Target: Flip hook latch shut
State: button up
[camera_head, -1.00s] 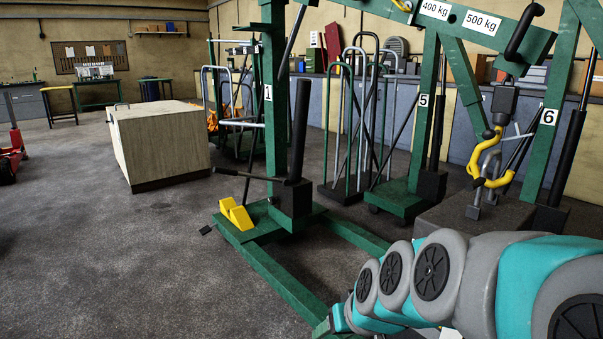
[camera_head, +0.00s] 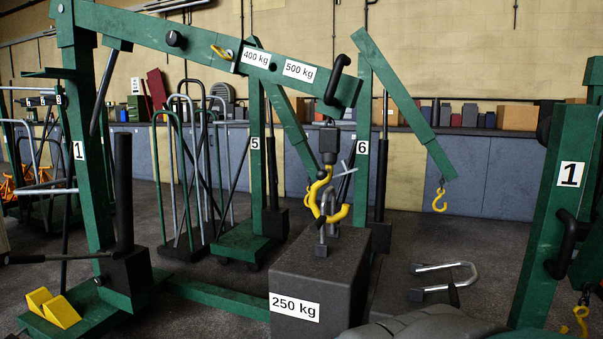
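A yellow hook (camera_head: 316,197) hangs under a dark block (camera_head: 328,140) at the end of the green crane boom. Its curve passes at a grey lifting eye (camera_head: 322,236) on top of a dark 250 kg weight (camera_head: 320,275); I cannot tell whether they touch. A thin silver bar (camera_head: 347,172) sticks out to the right near the hook's top, away from the hook's tip. It looks like the latch, standing open.
The crane's green boom (camera_head: 200,45) crosses above, from a column marked 1 (camera_head: 92,160) at left. Another green post (camera_head: 553,215) marked 1 stands close at right. A bent silver handle (camera_head: 445,268) stands right of the weight. Open floor shows behind it.

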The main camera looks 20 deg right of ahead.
aim_at(344, 164)
jog(key=i+j+z, duration=0.1)
jog(key=z, duration=0.3)
jog(key=i+j+z, duration=0.2)
jog(key=z, duration=0.2)
